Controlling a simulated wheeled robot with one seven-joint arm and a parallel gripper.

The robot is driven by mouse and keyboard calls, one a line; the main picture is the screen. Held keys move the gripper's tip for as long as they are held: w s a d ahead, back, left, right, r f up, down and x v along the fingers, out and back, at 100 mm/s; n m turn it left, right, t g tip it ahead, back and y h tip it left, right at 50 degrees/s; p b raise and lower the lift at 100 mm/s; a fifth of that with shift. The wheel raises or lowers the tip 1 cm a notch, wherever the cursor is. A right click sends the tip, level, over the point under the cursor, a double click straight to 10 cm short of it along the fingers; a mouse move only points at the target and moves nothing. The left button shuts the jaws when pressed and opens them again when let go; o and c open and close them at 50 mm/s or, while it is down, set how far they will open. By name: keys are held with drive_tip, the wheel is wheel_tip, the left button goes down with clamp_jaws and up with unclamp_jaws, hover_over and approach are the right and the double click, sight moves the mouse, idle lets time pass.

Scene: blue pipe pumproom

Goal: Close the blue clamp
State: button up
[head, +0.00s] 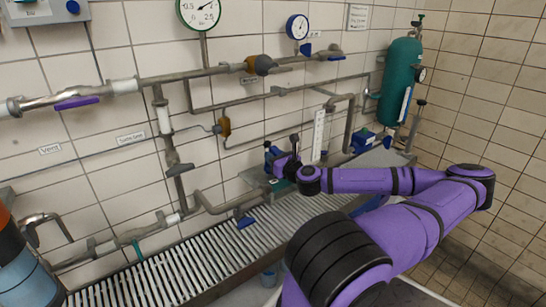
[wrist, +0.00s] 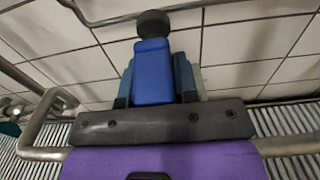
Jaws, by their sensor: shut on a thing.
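The blue clamp (wrist: 153,75) is a blue block-like part with a dark round end, in the middle of the wrist view. My gripper (wrist: 154,62) has its two teal fingers on either side of the block, shut on it. In the head view my gripper (head: 273,161) is near the wall, above the left end of a grey shelf-like plate. There the clamp is small and mostly hidden by the fingers and my purple wrist, so I cannot tell how far it is closed.
Grey pipes (head: 200,72) with gauges and valves run along the tiled wall. A slatted metal grating (head: 190,262) lies below. A blue valve handle (head: 245,221) sits under my gripper to the left. A green cylinder (head: 401,72) stands at the right.

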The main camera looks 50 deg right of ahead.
drive_tip(key=shift+s, duration=0.15)
drive_tip(key=shift+s+a+f, duration=0.15)
drive_tip(key=shift+s+f, duration=0.1)
drive_tip(key=shift+s, duration=0.4)
drive_tip(key=shift+s+a+f, duration=0.15)
drive_tip(key=shift+s+f, duration=0.05)
drive_tip(key=shift+s, duration=0.45)
drive_tip(key=o, duration=1.6)
drive_tip(key=shift+s, duration=0.1)
